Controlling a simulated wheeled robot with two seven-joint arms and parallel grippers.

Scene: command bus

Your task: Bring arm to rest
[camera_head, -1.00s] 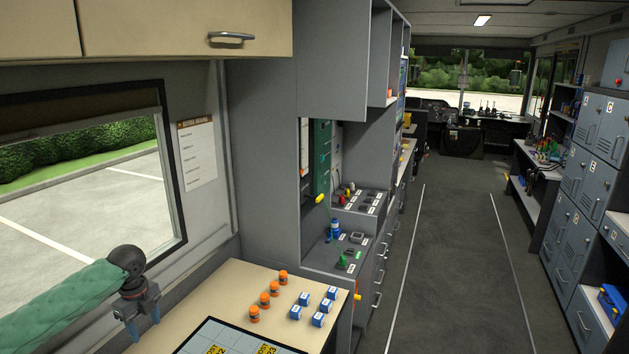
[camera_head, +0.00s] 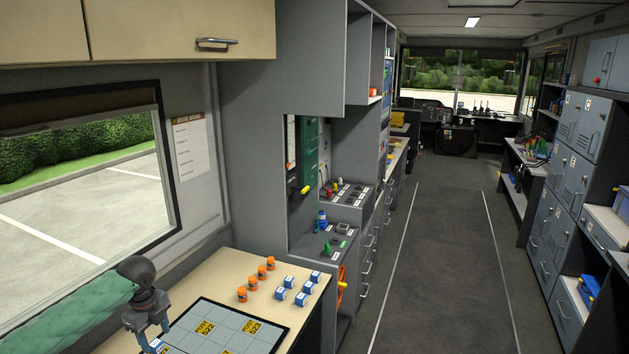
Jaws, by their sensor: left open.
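My left arm comes in from the lower left in its green sleeve. My left gripper (camera_head: 152,336) points down with its fingers apart. It is over the left edge of a gridded board (camera_head: 228,328) with yellow labels on the beige counter (camera_head: 205,285). A small blue and white item (camera_head: 156,346) shows at the fingertips, on or near the board. The frames do not show whether the fingers touch it. My right gripper is not in view.
Several orange bottles (camera_head: 254,283) and several blue and white boxes (camera_head: 290,283) stand on the counter behind the board. The window (camera_head: 85,190) is at the left and an overhead cabinet (camera_head: 175,30) is above. The aisle floor (camera_head: 435,260) is clear.

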